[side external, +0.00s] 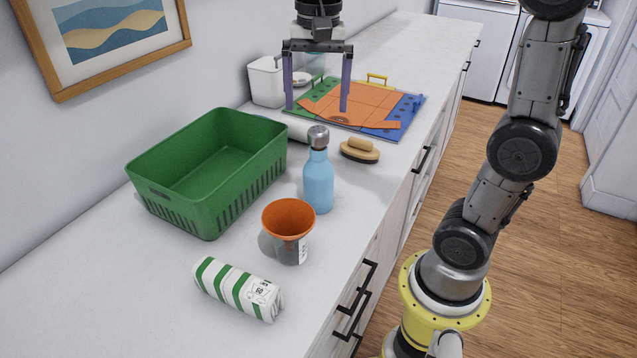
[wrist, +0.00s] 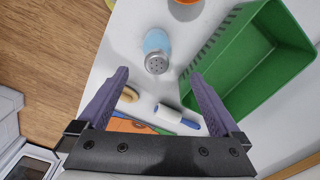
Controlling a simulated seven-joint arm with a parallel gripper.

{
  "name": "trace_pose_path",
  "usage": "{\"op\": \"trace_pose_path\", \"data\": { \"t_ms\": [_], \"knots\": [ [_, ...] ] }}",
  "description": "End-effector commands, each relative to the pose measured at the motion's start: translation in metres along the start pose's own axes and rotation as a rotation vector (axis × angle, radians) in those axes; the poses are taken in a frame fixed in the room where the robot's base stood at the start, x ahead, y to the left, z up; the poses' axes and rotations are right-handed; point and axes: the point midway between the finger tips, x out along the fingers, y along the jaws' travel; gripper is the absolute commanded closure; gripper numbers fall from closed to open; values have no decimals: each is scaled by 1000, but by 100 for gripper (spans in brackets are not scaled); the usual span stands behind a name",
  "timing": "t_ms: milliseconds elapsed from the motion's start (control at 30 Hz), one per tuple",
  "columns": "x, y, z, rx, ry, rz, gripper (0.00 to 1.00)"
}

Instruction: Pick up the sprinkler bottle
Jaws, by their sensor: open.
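The sprinkler bottle is the light blue bottle (side external: 318,185) with a grey metal cap, upright on the white counter. In the wrist view the bottle (wrist: 156,40) is seen from above, its perforated cap (wrist: 157,63) facing the camera. My gripper (side external: 317,108) is open and empty, fingers pointing down. It is above the counter, beyond the bottle as the side view sees it, and not touching it. In the wrist view the bottle cap shows between and slightly ahead of my fingertips (wrist: 160,75).
A green basket (side external: 165,207) stands left of the bottle, and an orange-rimmed cup (side external: 289,216) in front. A striped roll (side external: 237,288) lies nearer. A brush (side external: 360,151) and a white roller (wrist: 178,115) lie near the bottle. Colored mats (side external: 365,102) and a white container (side external: 266,82) are farther back.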

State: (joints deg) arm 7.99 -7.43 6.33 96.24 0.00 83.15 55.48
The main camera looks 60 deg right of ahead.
Motion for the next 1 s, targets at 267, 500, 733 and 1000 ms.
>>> {"op": "trace_pose_path", "data": {
  "t_ms": [267,500,733,1000],
  "knots": [
    [32,0,-6,13,-21,30,0],
    [77,1,-5,11,-20,29,0],
    [97,1,-5,11,-18,26,0],
    [128,8,-4,12,-20,29,0]
  ]
}}
